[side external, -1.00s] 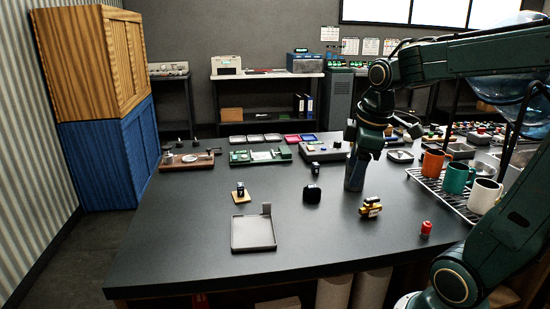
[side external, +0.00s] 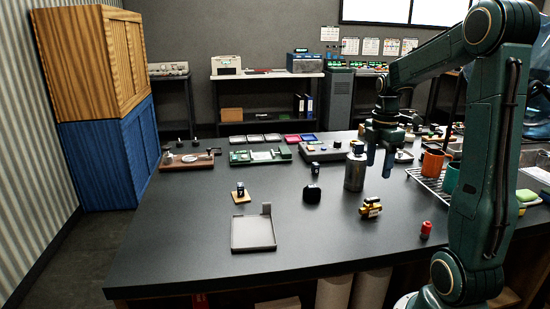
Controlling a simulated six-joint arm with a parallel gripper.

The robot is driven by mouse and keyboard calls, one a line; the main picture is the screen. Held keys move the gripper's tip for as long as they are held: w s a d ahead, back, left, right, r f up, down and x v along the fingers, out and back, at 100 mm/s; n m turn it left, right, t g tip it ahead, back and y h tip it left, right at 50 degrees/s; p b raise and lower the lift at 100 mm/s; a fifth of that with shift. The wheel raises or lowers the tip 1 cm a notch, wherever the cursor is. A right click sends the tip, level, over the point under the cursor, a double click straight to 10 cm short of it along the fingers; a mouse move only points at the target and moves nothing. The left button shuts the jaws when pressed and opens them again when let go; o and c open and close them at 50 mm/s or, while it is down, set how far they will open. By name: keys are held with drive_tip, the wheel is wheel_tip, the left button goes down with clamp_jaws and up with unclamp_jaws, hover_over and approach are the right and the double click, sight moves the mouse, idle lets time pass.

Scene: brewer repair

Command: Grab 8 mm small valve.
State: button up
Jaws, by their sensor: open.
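My gripper (side external: 380,163) hangs over the right-middle of the dark table, fingers pointing down, open and with nothing seen between them. It is just right of a grey metal canister (side external: 354,172) with a dark and yellowish top. A small brass-yellow fitting (side external: 371,207) with a pale label lies on the table below and nearer than the gripper; it looks like a valve. Its size marking is too small to read, so I cannot tell whether it is the 8 mm one.
A black rounded part (side external: 312,194), a small dark block (side external: 315,169), a grey tray (side external: 253,233) and a red-capped piece (side external: 426,230) stand on the table. A wire rack (side external: 428,183) with mugs is at right. The front middle is clear.

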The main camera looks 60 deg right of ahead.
sight(372, 199)
wheel_tip(372, 199, down, 8)
drive_tip(key=shift+r, duration=0.15)
drive_tip(key=shift+f, duration=0.45)
drive_tip(key=shift+f, duration=0.1)
drive_tip(key=shift+d+f, duration=0.15)
drive_tip(key=shift+f, duration=2.35)
drive_tip(key=c, duration=1.2)
drive_tip(key=shift+o, duration=0.2)
drive_tip(key=shift+w+r, duration=0.1)
drive_tip(key=shift+r, duration=0.1)
